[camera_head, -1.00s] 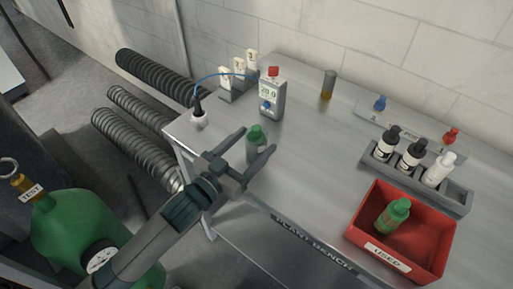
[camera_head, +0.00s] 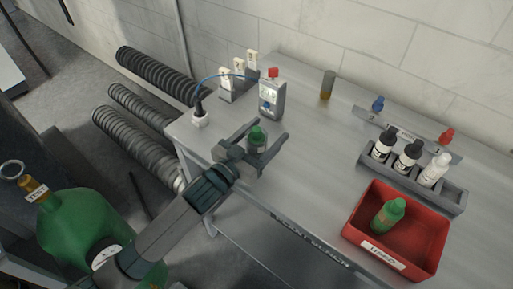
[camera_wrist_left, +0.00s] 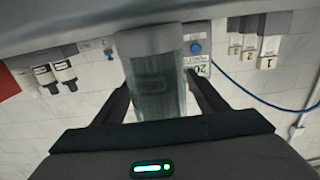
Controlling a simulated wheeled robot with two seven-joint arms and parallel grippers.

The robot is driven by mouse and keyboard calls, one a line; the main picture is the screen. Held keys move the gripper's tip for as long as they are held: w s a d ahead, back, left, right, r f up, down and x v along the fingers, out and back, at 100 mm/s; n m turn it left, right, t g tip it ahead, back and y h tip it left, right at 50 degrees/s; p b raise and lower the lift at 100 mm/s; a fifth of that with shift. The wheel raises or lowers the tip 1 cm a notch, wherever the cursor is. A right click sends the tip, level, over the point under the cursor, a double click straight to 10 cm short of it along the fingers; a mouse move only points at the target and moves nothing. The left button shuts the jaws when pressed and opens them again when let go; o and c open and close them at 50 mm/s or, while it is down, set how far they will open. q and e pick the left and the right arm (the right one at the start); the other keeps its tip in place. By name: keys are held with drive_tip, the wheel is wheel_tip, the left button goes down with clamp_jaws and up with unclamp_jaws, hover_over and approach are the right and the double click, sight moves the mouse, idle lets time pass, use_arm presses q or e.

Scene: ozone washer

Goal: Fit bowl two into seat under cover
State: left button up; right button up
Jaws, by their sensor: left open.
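Nothing in view is clearly marked as bowl two, and I cannot make out a seat under a cover. My left gripper (camera_head: 268,131) is open at the bench's near left edge. A small jar with amber contents (camera_head: 327,85) stands apart at the back of the bench. My right gripper is not in view.
At right are a bottle rack (camera_head: 452,196) and a red USED bin (camera_head: 372,252) holding a green bottle (camera_head: 388,214). The bench middle (camera_head: 315,150) is clear.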

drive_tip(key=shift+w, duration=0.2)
use_arm(q)
drive_tip(key=c, duration=1.3)
drive_tip(key=shift+c, duration=0.2)
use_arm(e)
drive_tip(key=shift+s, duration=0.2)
use_arm(q)
drive_tip(key=shift+r, duration=0.1)
